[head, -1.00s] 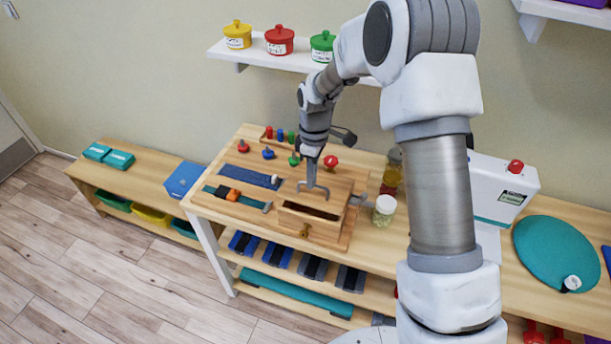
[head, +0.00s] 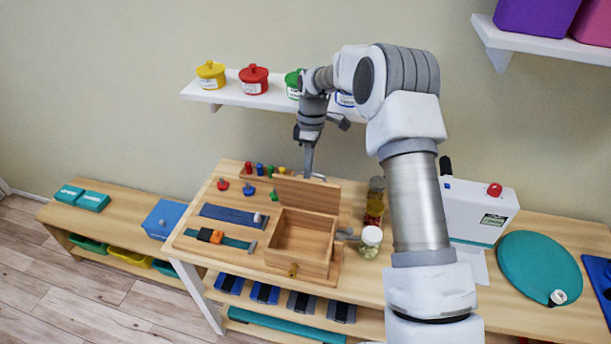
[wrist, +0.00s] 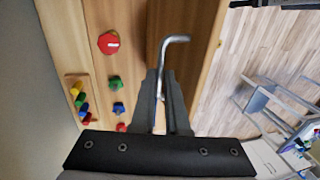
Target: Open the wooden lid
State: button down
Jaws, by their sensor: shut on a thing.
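The wooden lid (head: 308,194) stands raised, close to upright, at the back edge of a wooden box (head: 290,261). The box's hollow (head: 303,237) is open to view and looks empty. A small brass-coloured knob (head: 293,270) sits on the box's front. My gripper (head: 308,177) is at the lid's top edge. How the bar joins the lid is hidden.
Left of the box are a blue strip (head: 232,216) and coloured knobs, with the red one (head: 223,184) farthest left. A jar with a white lid (head: 371,240) stands close on the right. A shelf (head: 240,94) with tubs is on the wall behind.

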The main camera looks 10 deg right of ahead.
jog(key=shift+w+d+f, duration=0.3)
jog(key=shift+w, duration=0.2)
jog(key=shift+w+d+f, duration=0.25)
jog(key=shift+w+f, duration=0.05)
jog(key=shift+w, duration=0.2)
jog(key=c, duration=0.9)
grip_release()
jog(key=shift+w, duration=0.15)
jog(key=shift+r, duration=0.15)
jog(key=shift+r, duration=0.1)
jog(key=w+r, duration=0.1)
jog(key=r, duration=0.4)
jog(key=w+r, duration=0.1)
jog(key=r, duration=0.5)
jog(key=w+d+r+p, duration=0.1)
jog(key=r, duration=0.4)
jog(key=shift+w+r, duration=0.2)
jog(key=shift+r, duration=0.2)
jog(key=shift+c, duration=0.2)
